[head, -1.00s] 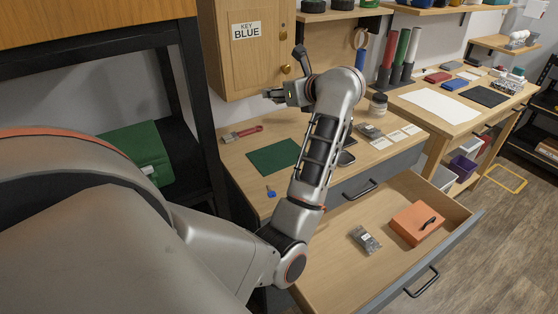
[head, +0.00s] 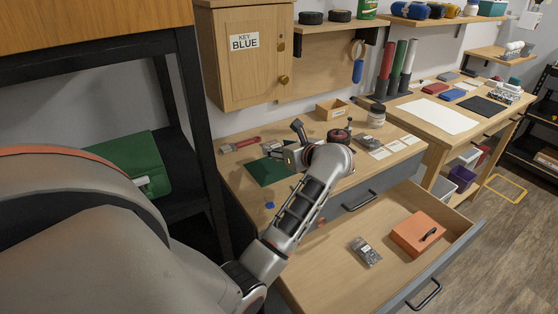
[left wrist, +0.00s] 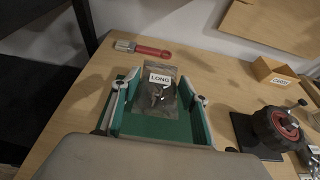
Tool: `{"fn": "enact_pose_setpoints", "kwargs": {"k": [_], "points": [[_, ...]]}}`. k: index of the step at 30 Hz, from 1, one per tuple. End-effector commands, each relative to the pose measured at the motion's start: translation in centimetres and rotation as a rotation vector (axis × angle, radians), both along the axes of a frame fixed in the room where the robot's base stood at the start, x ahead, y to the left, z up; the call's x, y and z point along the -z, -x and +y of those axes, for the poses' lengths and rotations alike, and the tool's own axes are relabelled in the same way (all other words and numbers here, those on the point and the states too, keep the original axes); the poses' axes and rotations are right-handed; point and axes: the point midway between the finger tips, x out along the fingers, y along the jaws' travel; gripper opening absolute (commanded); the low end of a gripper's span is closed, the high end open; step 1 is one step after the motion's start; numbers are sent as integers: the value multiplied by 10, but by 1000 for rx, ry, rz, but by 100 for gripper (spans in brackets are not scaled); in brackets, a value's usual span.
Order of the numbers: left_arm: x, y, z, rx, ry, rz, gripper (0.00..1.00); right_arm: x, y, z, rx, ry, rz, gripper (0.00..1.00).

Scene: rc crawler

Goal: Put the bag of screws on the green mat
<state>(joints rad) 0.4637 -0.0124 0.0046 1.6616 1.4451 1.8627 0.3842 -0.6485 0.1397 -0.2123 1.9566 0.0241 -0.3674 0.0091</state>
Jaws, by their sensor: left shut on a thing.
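The green mat (head: 268,173) lies on the workbench near its left end. My left gripper (head: 276,152) is over the back right part of the mat, low down. In the left wrist view its fingers (left wrist: 158,100) stand on both sides of a clear bag of screws (left wrist: 158,98) with a white label reading LONG, and it is shut on this bag. The mat (left wrist: 152,129) shows under and around the bag. Whether the bag touches the mat I cannot tell. My right gripper is out of view.
A red-handled brush (head: 240,144) lies behind the mat, and a blue key-like piece (head: 270,205) in front. The open drawer (head: 330,272) holds another bag (head: 366,251) and an orange box (head: 417,234). A small wooden bin (head: 331,109) and a jar (head: 376,115) stand right.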

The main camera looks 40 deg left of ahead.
Motion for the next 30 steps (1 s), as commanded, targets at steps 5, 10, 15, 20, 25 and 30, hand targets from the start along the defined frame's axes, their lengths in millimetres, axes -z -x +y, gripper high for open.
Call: {"fn": "enact_pose_setpoints", "kwargs": {"k": [5,10,15,20,25,30], "points": [[33,1,1,0,-3,6,19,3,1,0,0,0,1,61],[45,0,1,0,-2,2,19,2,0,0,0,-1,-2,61],[45,0,0,0,-1,1,19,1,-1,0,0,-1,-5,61],[48,0,0,-1,0,1,19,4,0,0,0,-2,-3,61],[49,0,0,-1,0,1,61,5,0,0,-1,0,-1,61],[48,0,0,-1,0,1,61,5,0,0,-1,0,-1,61]]}}
